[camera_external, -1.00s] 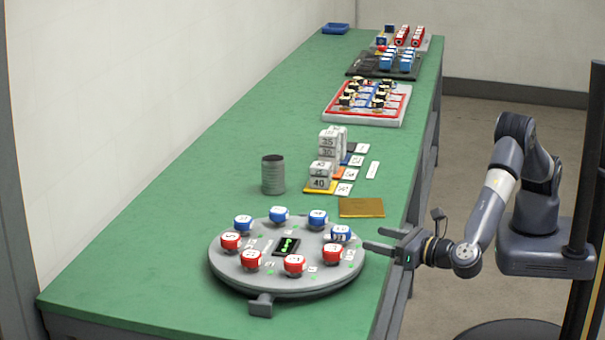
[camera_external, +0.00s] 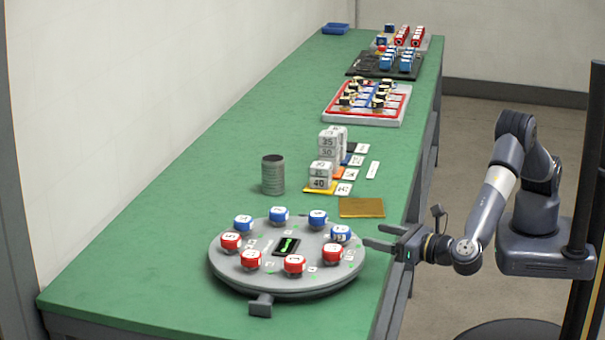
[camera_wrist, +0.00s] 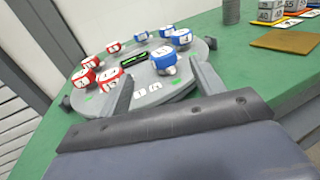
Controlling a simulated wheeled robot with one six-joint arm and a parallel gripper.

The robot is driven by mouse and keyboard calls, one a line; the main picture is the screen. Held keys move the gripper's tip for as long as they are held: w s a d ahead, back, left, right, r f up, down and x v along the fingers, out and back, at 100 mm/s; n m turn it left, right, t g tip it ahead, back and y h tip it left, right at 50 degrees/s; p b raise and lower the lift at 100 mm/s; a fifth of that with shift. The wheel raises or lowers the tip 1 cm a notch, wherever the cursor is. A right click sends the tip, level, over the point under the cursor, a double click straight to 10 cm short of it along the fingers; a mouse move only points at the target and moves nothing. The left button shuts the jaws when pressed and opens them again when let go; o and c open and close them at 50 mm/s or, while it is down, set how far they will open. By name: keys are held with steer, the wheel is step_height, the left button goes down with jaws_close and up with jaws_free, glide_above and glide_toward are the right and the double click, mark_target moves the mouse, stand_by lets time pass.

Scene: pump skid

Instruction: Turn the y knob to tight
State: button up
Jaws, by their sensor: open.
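A round grey turntable (camera_external: 240,282) on the bench carries a ring of blue and red knobs with white lettered tops. The letters are too small to tell which is the y knob. My gripper (camera_external: 371,235) is open and empty at the turntable's right edge, its fingers pointing at the nearest blue knob (camera_external: 340,233). In the wrist view that blue knob (camera_wrist: 164,61) shows just beyond and between my fingertips (camera_wrist: 160,74), with a gap on each side. A dark display with a green mark (camera_external: 286,246) sits at the turntable's middle.
A red knob (camera_external: 332,254) sits close to the blue one. A brown plate (camera_external: 362,207), white number blocks (camera_external: 320,176) and a grey ribbed cylinder (camera_external: 273,174) stand behind the turntable. Further trays lie at the far end. The green bench (camera_external: 180,200) is clear to the left.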

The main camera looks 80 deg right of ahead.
step_height(320, 180, up, 14)
steer(key=m+g+y+p, duration=0.9)
steer(key=m+g+p, duration=0.5)
steer(key=m, duration=0.7)
glide_above(279, 210)
steer(key=s+d, duration=0.3)
steer(key=d, duration=0.1)
step_height(279, 210, down, 3)
steer(key=shift+g, duration=0.3)
steer(key=p+x, duration=0.2)
steer(key=x, duration=0.9)
steer(key=shift+w+f, duration=0.15)
steer(key=shift+f, duration=0.1)
steer(key=shift+c, duration=0.3)
steer(key=c, duration=0.9)
